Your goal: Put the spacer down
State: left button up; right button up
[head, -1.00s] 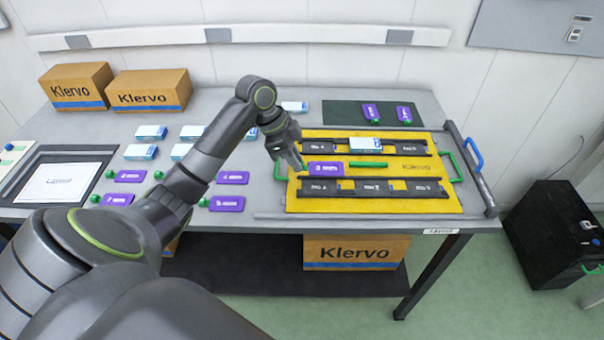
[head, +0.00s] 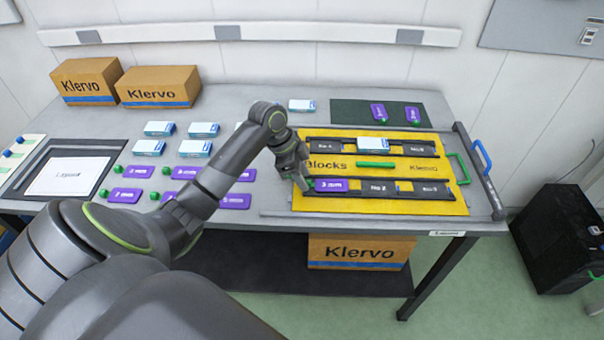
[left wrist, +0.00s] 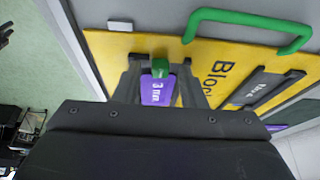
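The purple spacer marked 3 mm (head: 331,185) lies over the left place of the front dark rail (head: 414,188) on the yellow board (head: 420,208). Its green knob is at its left end. My left gripper (head: 303,181) is at that knob. In the left wrist view the spacer (left wrist: 157,92) shows between my fingers (left wrist: 160,70), which close in on both sides of the green knob. I cannot tell whether the spacer rests fully on the rail. My right gripper is not in view.
A white and blue box (head: 373,144) sits on the back rail. A green bar (head: 375,165) lies between the rails. Other purple spacers lie left on the table (head: 123,196) and on a dark mat (head: 345,111). A green handle (head: 462,167) stands at the board's right.

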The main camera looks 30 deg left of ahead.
pick_arm(q)
jog(key=shift+r, duration=0.2)
jog(key=shift+a+r, duration=0.2)
jog(key=shift+r, duration=0.15)
jog(key=b+v, duration=0.1)
jog(key=v, duration=1)
jog(key=shift+s, duration=0.1)
